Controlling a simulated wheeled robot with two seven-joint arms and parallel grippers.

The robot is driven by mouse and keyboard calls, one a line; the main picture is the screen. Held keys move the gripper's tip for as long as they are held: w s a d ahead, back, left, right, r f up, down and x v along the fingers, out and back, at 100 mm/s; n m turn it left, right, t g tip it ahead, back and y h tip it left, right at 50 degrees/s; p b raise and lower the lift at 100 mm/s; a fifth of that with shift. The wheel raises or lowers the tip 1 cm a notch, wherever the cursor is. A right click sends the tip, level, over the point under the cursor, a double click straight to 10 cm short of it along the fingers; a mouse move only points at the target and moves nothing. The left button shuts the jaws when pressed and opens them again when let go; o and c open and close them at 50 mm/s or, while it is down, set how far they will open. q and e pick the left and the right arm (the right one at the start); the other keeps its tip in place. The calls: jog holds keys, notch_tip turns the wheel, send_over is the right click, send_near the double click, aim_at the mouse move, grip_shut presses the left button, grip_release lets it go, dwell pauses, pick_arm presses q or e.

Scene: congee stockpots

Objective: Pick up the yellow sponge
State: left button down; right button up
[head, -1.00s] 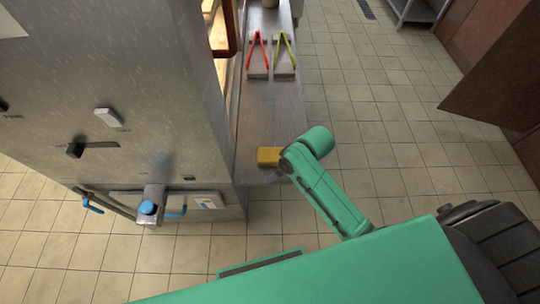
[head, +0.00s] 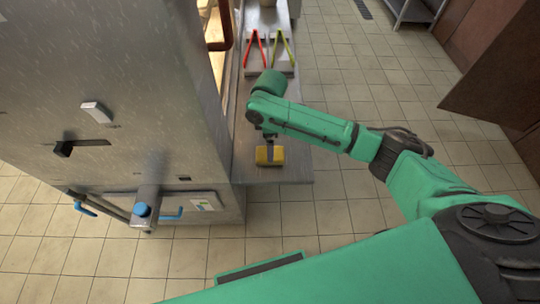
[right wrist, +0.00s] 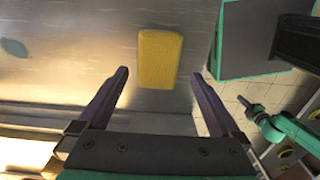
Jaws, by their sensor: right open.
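The yellow sponge (head: 270,155) lies on the near end of the steel counter (head: 290,172). My right gripper (head: 269,138) hangs down from the green arm just behind the sponge in the head view. The gripper is empty. The wrist hides part of the gripper in the head view. My left gripper is not in view.
Red tongs (head: 255,50) and yellow-green tongs (head: 283,48) rest farther back on the counter. A tall steel unit (head: 130,90) with knobs and a tap (head: 147,207) stands to the left. Tiled floor (head: 350,90) is open on the right.

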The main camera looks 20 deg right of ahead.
notch_tip(320, 180, down, 6)
jog(key=shift+w+r, duration=0.1)
jog(key=shift+w, duration=0.05)
jog(key=c, duration=1.2)
notch_tip(320, 180, up, 20)
jog(key=shift+r+p, duration=0.1)
jog(key=shift+p, duration=0.65)
